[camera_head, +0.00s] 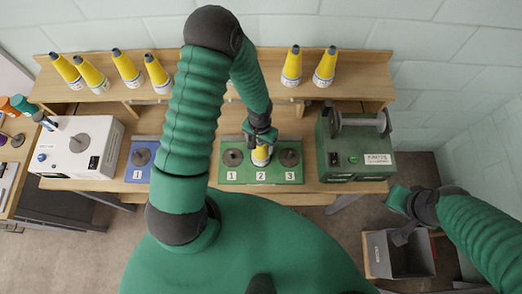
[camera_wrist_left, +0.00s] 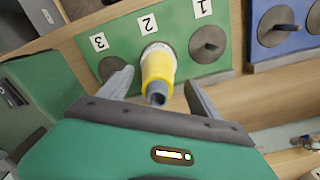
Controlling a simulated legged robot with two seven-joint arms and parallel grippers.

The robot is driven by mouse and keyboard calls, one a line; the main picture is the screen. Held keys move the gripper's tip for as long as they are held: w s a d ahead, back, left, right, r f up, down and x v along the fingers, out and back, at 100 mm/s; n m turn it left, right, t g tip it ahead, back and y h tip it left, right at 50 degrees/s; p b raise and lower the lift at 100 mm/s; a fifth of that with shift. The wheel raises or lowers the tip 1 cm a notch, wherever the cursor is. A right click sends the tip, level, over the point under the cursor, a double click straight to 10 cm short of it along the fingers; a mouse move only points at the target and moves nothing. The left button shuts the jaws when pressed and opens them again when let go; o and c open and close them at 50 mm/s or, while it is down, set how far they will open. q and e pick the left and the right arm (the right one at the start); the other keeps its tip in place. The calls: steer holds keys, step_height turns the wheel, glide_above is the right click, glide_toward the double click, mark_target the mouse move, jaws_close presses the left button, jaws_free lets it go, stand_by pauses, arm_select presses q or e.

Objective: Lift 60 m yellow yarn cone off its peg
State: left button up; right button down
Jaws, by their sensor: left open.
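The yellow yarn cone (camera_head: 261,153) stands at position 2 on the green peg board (camera_head: 232,176). Its white-banded base is toward the board and its grey tip points at the wrist camera. In the left wrist view the cone (camera_wrist_left: 157,68) is between the open fingers of my left gripper (camera_wrist_left: 158,92), with gaps on both sides. In the head view my left gripper (camera_head: 262,136) is over the cone and hides part of it. My right gripper (camera_head: 403,215) is at the lower right, away from the board; its finger opening is unclear.
Empty pegs at 1 (camera_head: 232,157) and 3 (camera_head: 289,157) flank the cone. Several yellow cones stand on the back shelf (camera_head: 210,92). A green machine (camera_head: 352,150) is right of the board. A blue board (camera_head: 138,173) and white box (camera_head: 78,148) are left. A grey bin (camera_head: 405,258) is lower right.

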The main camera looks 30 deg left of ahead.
arm_select(q)
steer(key=c, duration=0.5)
steer(key=shift+w+d, duration=0.1)
steer(key=shift+d, duration=0.15)
steer(key=c, duration=0.6)
step_height(320, 180, up, 4)
steer(key=p, duration=0.3)
steer(key=shift+a, duration=0.15)
step_height(320, 180, up, 4)
steer(key=p, duration=0.4)
steer(key=shift+r, duration=0.1)
